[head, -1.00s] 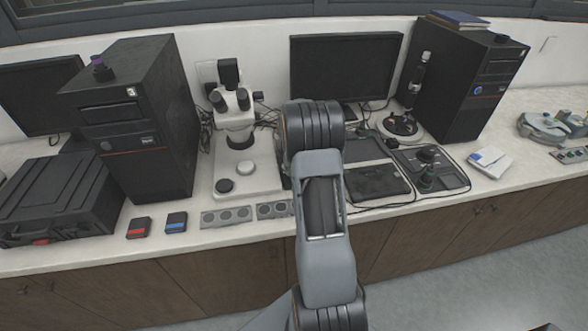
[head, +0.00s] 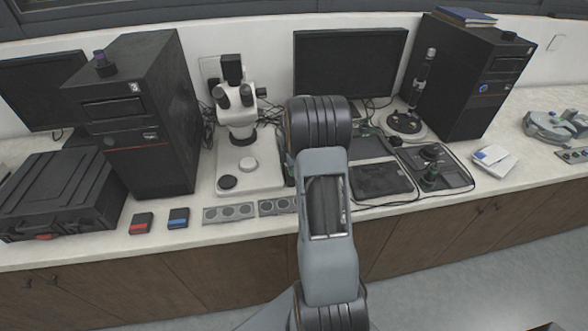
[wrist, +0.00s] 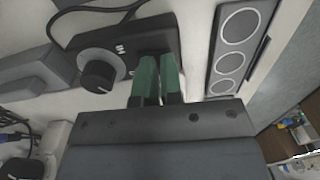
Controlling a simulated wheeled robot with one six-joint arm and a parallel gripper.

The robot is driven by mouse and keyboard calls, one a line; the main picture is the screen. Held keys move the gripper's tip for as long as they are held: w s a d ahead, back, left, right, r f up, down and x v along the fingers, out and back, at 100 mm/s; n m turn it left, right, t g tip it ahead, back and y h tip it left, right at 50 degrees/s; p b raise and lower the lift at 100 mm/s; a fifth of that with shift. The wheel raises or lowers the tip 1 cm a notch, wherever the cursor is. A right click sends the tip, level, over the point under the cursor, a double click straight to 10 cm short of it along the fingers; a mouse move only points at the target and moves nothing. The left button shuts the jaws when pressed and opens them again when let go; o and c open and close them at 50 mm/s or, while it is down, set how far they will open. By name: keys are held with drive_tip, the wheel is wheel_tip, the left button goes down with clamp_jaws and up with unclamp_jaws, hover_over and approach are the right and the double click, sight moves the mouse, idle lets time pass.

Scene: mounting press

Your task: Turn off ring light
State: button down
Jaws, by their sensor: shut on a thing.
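A black control box (wrist: 115,35) with a silver-rimmed round knob (wrist: 97,72) and small white markings fills the upper middle of the wrist view. My gripper's green fingers (wrist: 158,66) reach its front panel to the right of the knob. They are close together, shut on a small part of the box that they hide. In the head view my arm covers the gripper and most of the box. The white stereo microscope (head: 240,110) stands just left of my arm; I cannot make out a ring light or whether it is lit.
Grey panels with round wells (head: 230,213) lie along the counter's front edge, close beside the fingers in the wrist view (wrist: 238,45). A cable runs from the box. A monitor (head: 350,62), computer towers (head: 150,110) and a tablet (head: 380,180) crowd the counter.

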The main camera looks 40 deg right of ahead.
wheel_tip(320, 180, up, 14)
drive_tip(key=p, duration=0.1)
drive_tip(key=shift+w+d, duration=0.15)
drive_tip(key=shift+w, duration=0.1)
idle(0.7)
drive_tip(key=s+a+r+m+t, duration=0.2)
drive_tip(key=s+a+m, duration=0.4)
drive_tip(key=a, duration=0.6)
drive_tip(key=s+a+r+m+t, duration=0.2)
drive_tip(key=s+a+m, duration=0.4)
drive_tip(key=s+a, duration=0.5)
drive_tip(key=shift+a+r+m+t, duration=0.25)
drive_tip(key=shift+a+m+t, duration=0.05)
drive_tip(key=shift+a, duration=0.05)
